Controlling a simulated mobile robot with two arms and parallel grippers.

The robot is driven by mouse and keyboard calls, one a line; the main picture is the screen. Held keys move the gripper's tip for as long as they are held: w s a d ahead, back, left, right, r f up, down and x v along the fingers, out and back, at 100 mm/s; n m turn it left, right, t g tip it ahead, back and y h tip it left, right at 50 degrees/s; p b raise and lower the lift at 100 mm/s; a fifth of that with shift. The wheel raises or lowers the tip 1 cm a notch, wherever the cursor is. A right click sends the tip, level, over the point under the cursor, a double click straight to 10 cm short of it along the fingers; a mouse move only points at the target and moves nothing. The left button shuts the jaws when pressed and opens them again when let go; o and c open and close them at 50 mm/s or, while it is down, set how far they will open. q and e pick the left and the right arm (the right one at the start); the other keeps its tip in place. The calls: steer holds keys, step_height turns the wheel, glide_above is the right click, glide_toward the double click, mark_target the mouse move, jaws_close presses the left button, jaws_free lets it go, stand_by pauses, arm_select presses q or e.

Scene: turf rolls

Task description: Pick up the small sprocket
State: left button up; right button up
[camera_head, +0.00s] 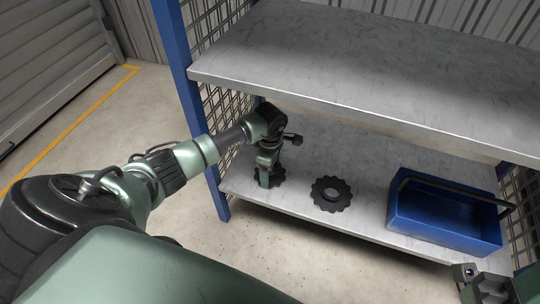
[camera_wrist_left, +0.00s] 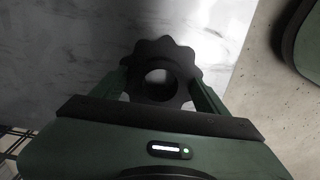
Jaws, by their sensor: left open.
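The small sprocket (camera_head: 278,174), dark and toothed, lies on the lower shelf, partly hidden behind my left gripper (camera_head: 265,178). In the left wrist view the small sprocket (camera_wrist_left: 160,49) shows its round centre hole and lies flat on the pale surface. My left gripper (camera_wrist_left: 159,76) is open there, with one finger on each side of the sprocket's near part. Whether the fingers touch it I cannot tell. A larger dark sprocket (camera_head: 331,194) lies to the right on the same shelf. A green part of my right arm shows at the bottom right; its jaws cannot be made out.
A blue tote (camera_head: 446,224) with a dark handle stands on the lower shelf (camera_head: 370,172) at the right. The upper shelf (camera_head: 360,62) overhangs it. A blue post (camera_head: 187,95) and wire mesh close the left side. Bare shelf surrounds the larger sprocket.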

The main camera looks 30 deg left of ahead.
arm_select(q)
jaws_close()
steer(key=shift+w+r, duration=0.1)
steer(key=shift+r, duration=0.05)
